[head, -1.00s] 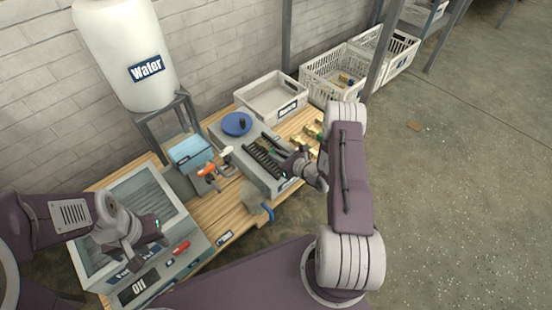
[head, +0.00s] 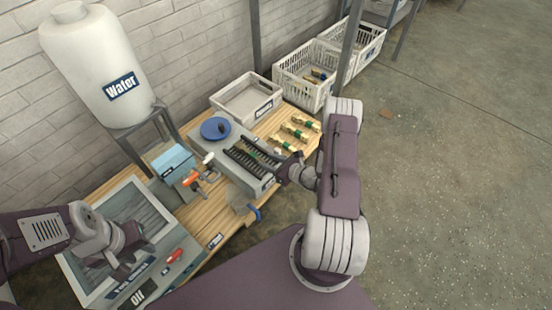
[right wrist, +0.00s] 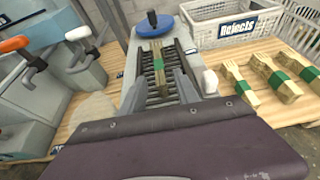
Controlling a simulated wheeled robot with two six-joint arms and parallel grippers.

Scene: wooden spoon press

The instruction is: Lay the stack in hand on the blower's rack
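A wooden stack with a green band (right wrist: 158,66) lies lengthwise on the dark slats of the blower's rack (right wrist: 184,62) in the right wrist view. My right gripper (right wrist: 162,78) is open around the stack's near part, with gaps showing between fingers and wood. In the head view the rack (head: 244,168) tops a grey box, and my right gripper (head: 281,166) is at its right end. The stack there is small and partly lost among the dark slats. My left gripper (head: 128,268) hangs over the grey basin at lower left; its fingers are too small to read.
Several banded stacks (head: 294,131) lie on the wooden table right of the rack. A blue round knob (head: 214,128) is behind it, with the rejects crate (head: 240,104) further back. A press with orange handle (head: 189,179) stands left. The water tank (head: 95,65) is at the back left.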

